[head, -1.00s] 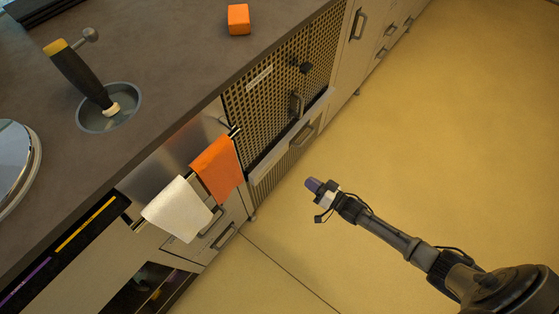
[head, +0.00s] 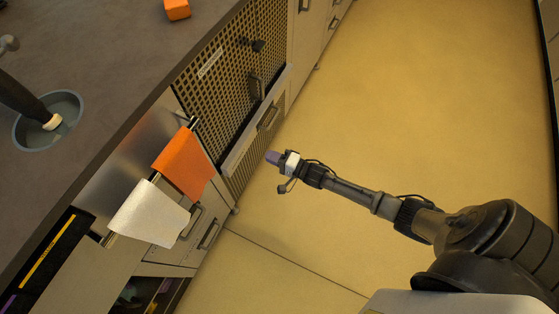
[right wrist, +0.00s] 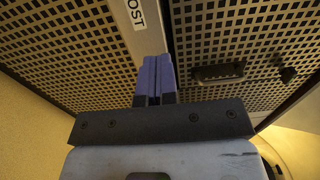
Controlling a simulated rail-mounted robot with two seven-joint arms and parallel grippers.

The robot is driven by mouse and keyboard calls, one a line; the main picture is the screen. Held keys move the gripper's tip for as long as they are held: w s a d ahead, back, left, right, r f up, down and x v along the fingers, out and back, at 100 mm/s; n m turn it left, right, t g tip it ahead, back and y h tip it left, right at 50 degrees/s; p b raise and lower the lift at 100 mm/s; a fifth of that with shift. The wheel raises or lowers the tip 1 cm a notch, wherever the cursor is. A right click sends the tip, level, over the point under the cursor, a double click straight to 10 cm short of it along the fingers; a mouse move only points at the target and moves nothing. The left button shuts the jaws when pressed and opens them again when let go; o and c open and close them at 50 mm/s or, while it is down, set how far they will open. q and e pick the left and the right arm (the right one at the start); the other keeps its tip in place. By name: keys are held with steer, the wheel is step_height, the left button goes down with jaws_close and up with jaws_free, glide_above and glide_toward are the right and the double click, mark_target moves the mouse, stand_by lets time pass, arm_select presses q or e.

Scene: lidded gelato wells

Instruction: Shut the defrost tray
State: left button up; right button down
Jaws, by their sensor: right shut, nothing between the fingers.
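The defrost tray (head: 236,148) shows in the head view as a pale grey front edge low on the perforated cabinet. It stands out from the cabinet, with a dark gap behind its edge. A handle (head: 268,118) is on its front. My right gripper (head: 273,158) is shut and empty, just right of the tray front; whether they touch cannot be told. In the right wrist view the shut purple fingers (right wrist: 158,79) point toward a grey strip (right wrist: 140,25) with letters reading "OST". My left gripper is not in view.
The perforated panel (head: 215,90) above the tray carries a dark knob and a handle. An orange cloth (head: 185,163) and a white cloth (head: 148,214) hang on a rail to the left. Yellow floor (head: 410,100) is free to the right.

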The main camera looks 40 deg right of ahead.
mark_target(244, 145)
steer(key=b+x, duration=0.3)
steer(key=x, duration=0.4)
steer(key=shift+f, duration=0.15)
steer(key=shift+b+x, duration=0.5)
steer(key=shift+x, duration=0.35)
